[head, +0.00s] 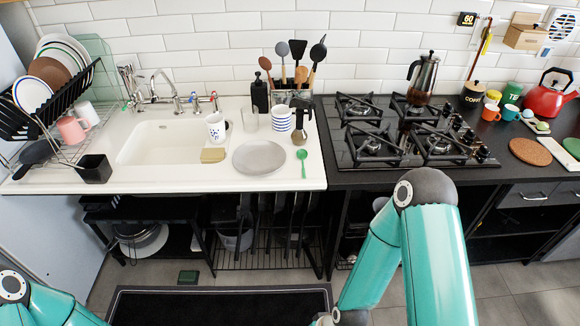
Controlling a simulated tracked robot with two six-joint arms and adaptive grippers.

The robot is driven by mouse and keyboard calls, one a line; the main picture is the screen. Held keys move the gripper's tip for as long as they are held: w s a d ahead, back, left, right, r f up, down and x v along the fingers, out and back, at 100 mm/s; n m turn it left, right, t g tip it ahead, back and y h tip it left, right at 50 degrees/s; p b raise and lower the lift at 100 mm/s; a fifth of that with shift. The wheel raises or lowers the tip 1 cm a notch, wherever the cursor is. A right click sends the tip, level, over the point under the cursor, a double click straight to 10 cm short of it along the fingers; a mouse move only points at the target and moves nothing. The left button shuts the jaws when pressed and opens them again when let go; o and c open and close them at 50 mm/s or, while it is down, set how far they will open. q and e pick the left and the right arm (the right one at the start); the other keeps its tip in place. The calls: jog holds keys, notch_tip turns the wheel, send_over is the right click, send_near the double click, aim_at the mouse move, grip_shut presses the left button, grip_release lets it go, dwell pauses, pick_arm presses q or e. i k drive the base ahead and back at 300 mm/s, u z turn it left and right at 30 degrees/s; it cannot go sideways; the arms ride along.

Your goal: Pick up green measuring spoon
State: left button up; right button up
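The green measuring spoon (302,156) lies on the white counter near its right front edge. Its round bowl is toward the back and its handle points toward the front. My two teal arms reach in low in the head view, well in front of the counter. Neither gripper shows its fingers; the right arm runs down out of the bottom edge, the left arm is at the bottom left corner. Nothing touches the spoon.
A stack of striped bowls (280,118) and a utensil holder stand behind the spoon. A striped mug (217,126) and sponge (212,155) are left. The counter's front edge is bare near the spoon.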

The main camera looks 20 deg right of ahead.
aim_at(302, 154)
jog(key=z, duration=0.1)
jog(key=i, duration=0.9)
